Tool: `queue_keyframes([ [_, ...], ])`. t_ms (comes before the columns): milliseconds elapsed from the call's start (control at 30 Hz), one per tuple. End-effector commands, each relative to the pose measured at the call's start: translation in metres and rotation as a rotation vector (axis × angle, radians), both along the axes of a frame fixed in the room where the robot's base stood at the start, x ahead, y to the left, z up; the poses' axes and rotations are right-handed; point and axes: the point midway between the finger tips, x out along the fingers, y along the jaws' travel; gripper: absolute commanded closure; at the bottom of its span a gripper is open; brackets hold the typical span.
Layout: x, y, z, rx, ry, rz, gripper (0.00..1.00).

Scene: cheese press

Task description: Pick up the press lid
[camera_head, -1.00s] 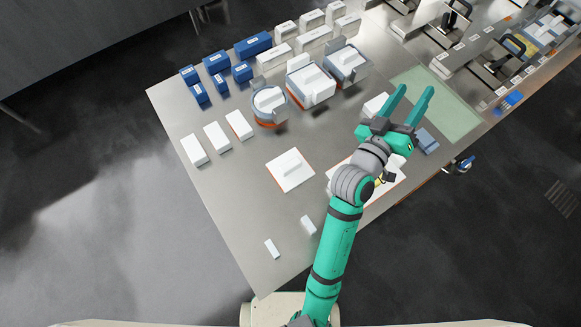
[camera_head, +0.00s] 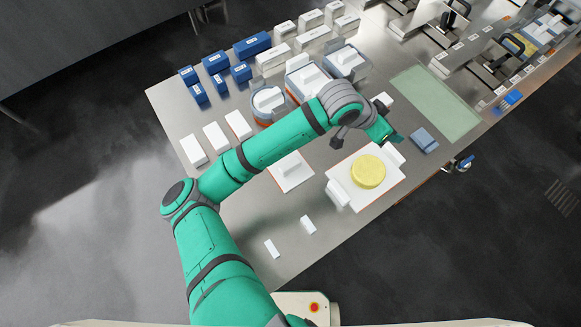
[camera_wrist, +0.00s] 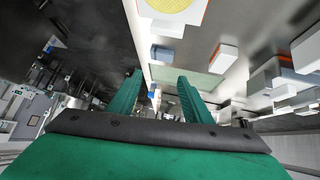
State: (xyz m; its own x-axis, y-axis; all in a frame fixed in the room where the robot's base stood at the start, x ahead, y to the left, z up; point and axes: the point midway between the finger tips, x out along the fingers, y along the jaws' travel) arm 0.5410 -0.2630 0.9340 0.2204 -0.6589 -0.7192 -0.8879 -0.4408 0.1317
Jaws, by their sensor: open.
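The white lids with raised bars sit on several moulds near the back middle in the head view: a round one (camera_head: 268,100), a squarish middle one (camera_head: 307,80) and one at the right (camera_head: 346,60). I cannot tell which of them is the press lid. My gripper (camera_head: 384,131) is at the right of the table, beyond the cheese board and apart from the moulds. Its fingers are hard to make out there. In the wrist view my gripper (camera_wrist: 160,82) has its two green fingers spread, with nothing between them.
A yellow cheese (camera_head: 368,171) lies on a white board (camera_head: 390,187) at the right, with white blocks at its edges. A blue block (camera_head: 424,140) and a pale green mat (camera_head: 436,103) lie beyond. Blue boxes (camera_head: 253,44) stand at the back.

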Motion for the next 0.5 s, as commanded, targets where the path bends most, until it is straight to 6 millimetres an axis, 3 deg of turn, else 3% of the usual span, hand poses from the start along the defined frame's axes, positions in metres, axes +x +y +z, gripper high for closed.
queue_keyframes([
  [100,0.002,0.061,-0.032,0.202,0.054,0.002,0.55],
  [300,-0.006,0.168,-0.068,0.497,0.165,0.029,0.55],
  [400,-0.012,0.211,-0.075,0.604,0.214,0.049,0.55],
  [500,-0.017,0.241,-0.078,0.674,0.249,0.064,0.55],
])
